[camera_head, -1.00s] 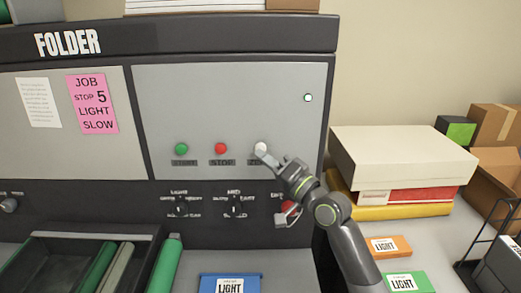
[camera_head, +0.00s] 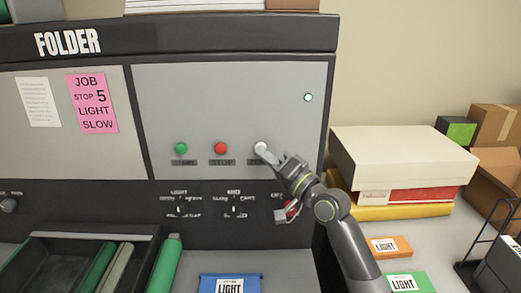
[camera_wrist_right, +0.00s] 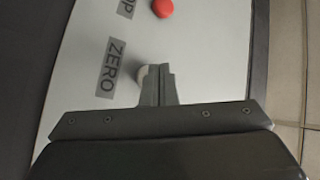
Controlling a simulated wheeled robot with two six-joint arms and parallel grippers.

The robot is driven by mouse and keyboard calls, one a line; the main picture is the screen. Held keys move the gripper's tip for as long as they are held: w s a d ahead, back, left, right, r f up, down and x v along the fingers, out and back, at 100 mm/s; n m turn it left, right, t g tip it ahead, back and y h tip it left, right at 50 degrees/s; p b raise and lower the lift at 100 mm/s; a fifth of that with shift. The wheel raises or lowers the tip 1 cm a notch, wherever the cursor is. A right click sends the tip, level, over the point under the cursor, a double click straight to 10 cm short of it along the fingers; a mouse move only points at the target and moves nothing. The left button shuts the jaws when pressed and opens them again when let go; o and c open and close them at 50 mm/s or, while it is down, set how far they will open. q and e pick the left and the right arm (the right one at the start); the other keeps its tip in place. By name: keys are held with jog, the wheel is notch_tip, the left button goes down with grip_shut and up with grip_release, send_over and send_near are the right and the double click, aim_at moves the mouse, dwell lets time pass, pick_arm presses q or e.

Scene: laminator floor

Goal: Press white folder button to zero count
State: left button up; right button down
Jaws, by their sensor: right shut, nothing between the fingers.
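The white button (camera_head: 261,147) sits at the right of a row of three on the folder's grey panel (camera_head: 230,100). In the right wrist view a label reading ZERO lies beside the white button (camera_wrist_right: 142,75), which is partly hidden behind my fingers. My right gripper (camera_head: 270,156) is shut and empty. Its fingertips are at the white button's lower right edge; I cannot tell whether they press it. The red button (camera_head: 221,148), labelled STOP, and the green button (camera_head: 181,148) are to the left. My left gripper is not in view.
Knobs (camera_head: 234,211) line the dark strip below the buttons. A pink job note (camera_head: 92,103) hangs at the left. Stacked boxes (camera_head: 400,158) stand right of the folder. A dark tray (camera_head: 50,262) and a blue LIGHT box (camera_head: 229,284) are below.

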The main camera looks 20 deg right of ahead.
jog(key=shift+w+d, duration=0.1)
jog(key=shift+w, duration=0.3)
jog(key=shift+s, duration=0.1)
dwell(0.5)
jog(key=shift+s+a+p, duration=0.25)
jog(key=shift+s+p, duration=0.1)
jog(key=shift+s, duration=0.45)
jog(key=s+p, duration=0.1)
jog(key=s, duration=0.1)
jog(key=s+a+p, duration=0.1)
jog(key=s, duration=0.1)
jog(key=shift+s+a, duration=0.2)
jog(key=shift+s, duration=0.15)
dwell(0.4)
